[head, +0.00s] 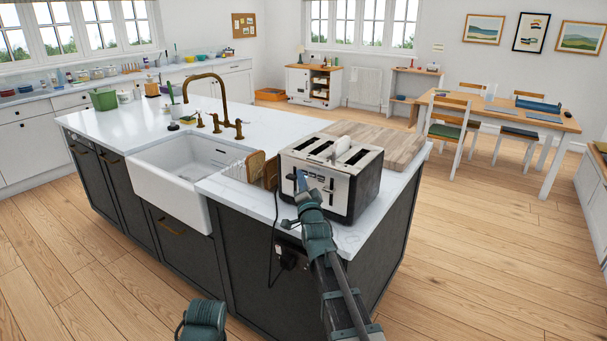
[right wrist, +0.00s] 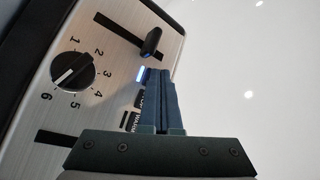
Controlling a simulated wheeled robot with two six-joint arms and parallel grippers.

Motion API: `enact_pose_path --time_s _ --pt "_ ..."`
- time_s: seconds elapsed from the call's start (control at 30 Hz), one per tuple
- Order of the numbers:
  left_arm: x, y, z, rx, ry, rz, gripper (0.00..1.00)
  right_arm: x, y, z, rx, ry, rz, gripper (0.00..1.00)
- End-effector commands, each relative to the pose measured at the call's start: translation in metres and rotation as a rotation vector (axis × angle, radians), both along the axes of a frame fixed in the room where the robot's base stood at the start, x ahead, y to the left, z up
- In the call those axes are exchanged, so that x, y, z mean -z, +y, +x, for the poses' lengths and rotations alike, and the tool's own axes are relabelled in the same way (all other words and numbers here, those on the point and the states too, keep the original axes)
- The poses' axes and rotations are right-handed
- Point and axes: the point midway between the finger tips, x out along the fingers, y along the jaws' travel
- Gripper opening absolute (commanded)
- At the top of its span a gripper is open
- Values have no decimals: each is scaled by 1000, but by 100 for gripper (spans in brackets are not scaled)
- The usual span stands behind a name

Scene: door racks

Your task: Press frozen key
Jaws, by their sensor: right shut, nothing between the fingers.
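A silver and black toaster (head: 335,165) stands on the island's near right corner. Its front panel (right wrist: 110,40) fills the left of the right wrist view, with a black numbered dial (right wrist: 73,71), a lever (right wrist: 151,42) and a column of small keys with printed labels. A blue-white light (right wrist: 141,74) glows by the key column. My right gripper (right wrist: 160,74) is shut and empty, its fingertips at the key column, partly covering keys and labels. I cannot tell which key is the frozen key, nor whether the tips touch it. In the head view the right gripper (head: 301,183) is at the toaster's front.
A rack with bread slices (head: 256,167) stands just left of the toaster. A wooden board (head: 385,145) lies behind it. A white sink (head: 180,170) with a brass tap (head: 222,100) is further left. A black cord (head: 273,240) hangs down the island front to a socket.

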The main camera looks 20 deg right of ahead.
Motion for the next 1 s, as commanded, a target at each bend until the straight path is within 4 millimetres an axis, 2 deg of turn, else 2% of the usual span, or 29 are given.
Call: enact_pose_path --time_s 0.2,0.57,1.0 --pt "0 0 0 0 0 0 50 0 9 -7 -2 0 1 0" --pt "0 0 0 0 0 0 50 0 11 -9 -1 1 0 0" --pt "0 0 0 0 0 0 50 0 43 -34 -2 0 0 0"
